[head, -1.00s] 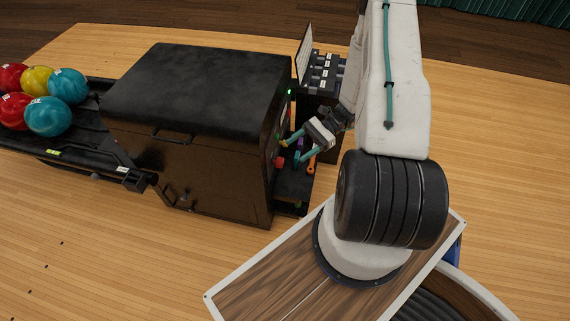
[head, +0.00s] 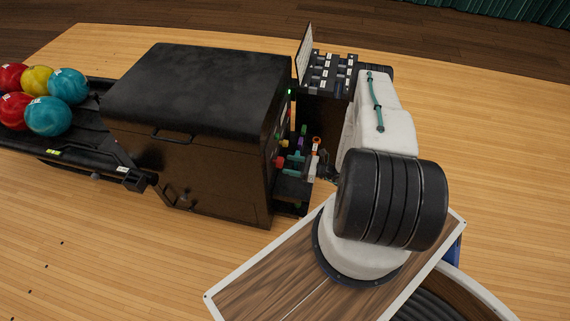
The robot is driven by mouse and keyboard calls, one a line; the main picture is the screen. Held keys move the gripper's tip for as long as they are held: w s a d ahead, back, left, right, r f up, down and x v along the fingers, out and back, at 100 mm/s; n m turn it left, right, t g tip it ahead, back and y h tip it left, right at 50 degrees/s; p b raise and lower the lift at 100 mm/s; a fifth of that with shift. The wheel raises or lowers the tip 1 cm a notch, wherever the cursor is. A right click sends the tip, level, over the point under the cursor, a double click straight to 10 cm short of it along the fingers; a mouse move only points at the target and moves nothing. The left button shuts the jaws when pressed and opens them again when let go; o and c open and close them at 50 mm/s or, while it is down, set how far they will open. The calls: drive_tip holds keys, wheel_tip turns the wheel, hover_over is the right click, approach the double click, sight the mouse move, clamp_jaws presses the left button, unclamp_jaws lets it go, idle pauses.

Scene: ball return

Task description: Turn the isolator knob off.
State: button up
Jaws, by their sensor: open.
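A small red knob (head: 279,162) sits low on the right-hand face of the black ball return machine (head: 195,90). It looks like the isolator knob, but its mark and turn position are too small to read. My gripper (head: 292,164) is open, with its teal fingers pointing left toward the red knob at about the same height. The fingertips are close to the knob; I cannot tell whether they touch it. The white gripper body (head: 312,168) hides part of the shelf behind it.
A yellow control (head: 283,143) sits just above the red knob, and a green light (head: 290,92) glows higher up. An orange ring-ended item (head: 316,140) and a purple item (head: 300,143) are close beside my gripper. A rack of labelled dark items (head: 330,73) stands behind.

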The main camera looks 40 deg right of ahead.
sight(278, 162)
drive_tip(key=shift+x, duration=1.45)
drive_tip(key=c, duration=1)
drive_tip(key=shift+n, duration=8.9)
